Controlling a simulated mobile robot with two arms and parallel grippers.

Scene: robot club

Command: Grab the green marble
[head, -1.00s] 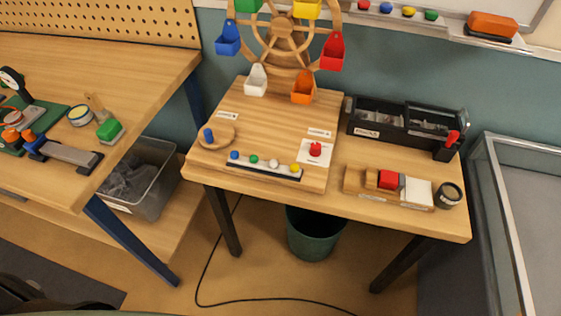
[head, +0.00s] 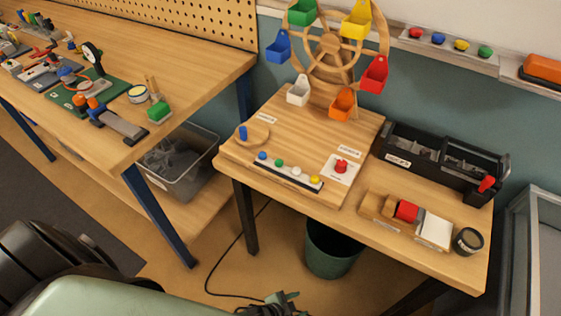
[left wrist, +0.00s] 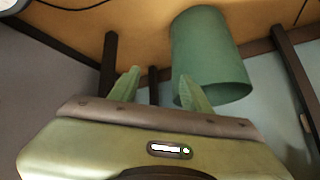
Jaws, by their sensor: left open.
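The green marble (head: 279,162) sits in a dark marble rack (head: 288,178) at the front edge of the ferris wheel's wooden base (head: 318,128), between a blue marble (head: 262,155) and a white marble (head: 297,171). A yellow marble (head: 315,180) is at the rack's right end. My left gripper (head: 277,303) shows at the bottom edge of the head view, well below the rack and in front of the table. In the left wrist view its fingers (left wrist: 158,90) are apart with nothing between them. The marble is out of that view. My right gripper is not seen.
The ferris wheel (head: 330,55) with coloured buckets rises behind the rack. A black toolbox (head: 440,158) stands right. A green bin (head: 333,252) is under the table, and a workbench (head: 190,75) stands left.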

